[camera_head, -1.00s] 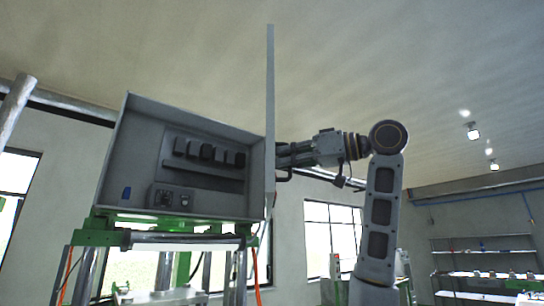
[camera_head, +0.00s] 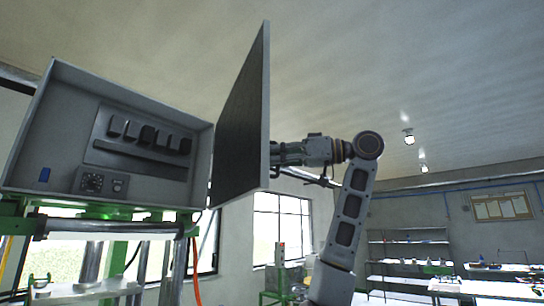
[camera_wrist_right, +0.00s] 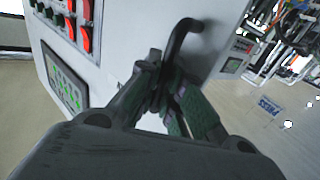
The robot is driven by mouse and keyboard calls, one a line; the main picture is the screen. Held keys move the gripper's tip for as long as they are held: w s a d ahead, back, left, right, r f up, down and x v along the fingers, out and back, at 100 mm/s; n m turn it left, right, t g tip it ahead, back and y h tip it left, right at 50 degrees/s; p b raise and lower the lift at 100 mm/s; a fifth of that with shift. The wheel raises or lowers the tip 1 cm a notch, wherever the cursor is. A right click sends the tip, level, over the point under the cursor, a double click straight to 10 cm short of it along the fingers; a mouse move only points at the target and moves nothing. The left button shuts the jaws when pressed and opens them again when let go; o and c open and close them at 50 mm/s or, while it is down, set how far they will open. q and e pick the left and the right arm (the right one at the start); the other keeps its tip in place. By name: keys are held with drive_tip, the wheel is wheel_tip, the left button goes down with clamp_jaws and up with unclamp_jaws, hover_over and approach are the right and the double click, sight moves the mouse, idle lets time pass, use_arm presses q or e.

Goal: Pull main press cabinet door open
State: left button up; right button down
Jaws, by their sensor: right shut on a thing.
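The main press cabinet (camera_head: 62,110) stands open at the left in the head view, with dark components inside. Its door (camera_head: 243,118) is swung well out on the cabinet's right side, its dark inner face showing. My right gripper (camera_head: 277,153) is at the door's outer side, its fingertips mostly hidden behind the door edge. In the right wrist view the gripper (camera_wrist_right: 165,92) is shut on the black bent door handle (camera_wrist_right: 181,36). The door's outer face (camera_wrist_right: 125,38) carries red switches and a green panel there. My left gripper is not in view.
A green frame (camera_head: 120,218) supports the cabinet. Shelves (camera_head: 408,241) with small items stand along the wall at the right. The space right of the door, around my right arm, looks free.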

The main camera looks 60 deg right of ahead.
drive_tip(key=shift+f, duration=0.1)
drive_tip(key=c, duration=1.7)
unclamp_jaws()
drive_tip(key=shift+s, duration=0.15)
drive_tip(key=shift+o, duration=0.8)
drive_tip(key=shift+s, duration=0.15)
drive_tip(key=v, duration=1.2)
